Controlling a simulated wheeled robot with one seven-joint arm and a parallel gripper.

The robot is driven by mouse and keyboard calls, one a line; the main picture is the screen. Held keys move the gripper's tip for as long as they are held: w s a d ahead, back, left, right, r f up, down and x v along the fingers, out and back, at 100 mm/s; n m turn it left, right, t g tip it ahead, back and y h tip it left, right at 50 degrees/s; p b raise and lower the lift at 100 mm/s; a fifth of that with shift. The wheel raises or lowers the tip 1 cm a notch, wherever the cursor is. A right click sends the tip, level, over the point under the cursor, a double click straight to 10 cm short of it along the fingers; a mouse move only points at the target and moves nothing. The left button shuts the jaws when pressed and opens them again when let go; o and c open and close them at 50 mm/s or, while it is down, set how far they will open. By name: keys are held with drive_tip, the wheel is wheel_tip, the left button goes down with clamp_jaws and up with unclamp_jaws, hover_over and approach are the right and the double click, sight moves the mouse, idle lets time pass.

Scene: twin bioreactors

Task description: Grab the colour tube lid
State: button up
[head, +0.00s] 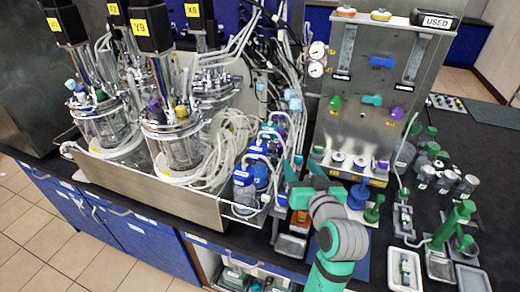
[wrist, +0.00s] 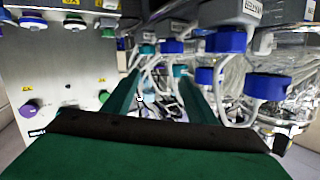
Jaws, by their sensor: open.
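My gripper (head: 301,172) is open, in front of the metal panel and just right of the blue-capped bottles (head: 258,170). In the wrist view its two green fingers (wrist: 160,92) stand apart with nothing held between them. Beyond and between the fingertips are a teal lid (wrist: 180,71) and pale tubing. Another teal lid (wrist: 147,50) is farther back, near the left finger. Blue lids (wrist: 226,40) and (wrist: 268,86) top bottles to the right of the fingers. I cannot tell which lid is the colour tube lid.
A steel tray (head: 150,190) holding glass reactors is at the left. The metal control panel (head: 350,125) with coloured knobs stands behind my gripper. Loose tubing hangs around the bottles. Some dark bench top is bare at the far right.

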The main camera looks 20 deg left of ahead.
sight(261, 151)
drive_tip(key=s+a+r+n+g+y, duration=0.2)
drive_tip(key=s+a+r+n+g, duration=0.15)
drive_tip(key=a+n, duration=0.2)
drive_tip(key=shift+m, duration=0.35)
drive_tip(key=shift+s+a+r+x, duration=0.1)
drive_tip(key=shift+a+r+x, duration=0.1)
drive_tip(key=shift+x, duration=1.55)
drive_tip(key=shift+s+a+r+x, duration=0.1)
drive_tip(key=shift+a+x, duration=0.05)
drive_tip(key=shift+x, duration=1.6)
drive_tip(key=shift+s+a+r+x, duration=0.1)
drive_tip(key=shift+a+r+x, duration=0.1)
drive_tip(key=shift+x, duration=1.6)
drive_tip(key=c, duration=0.8)
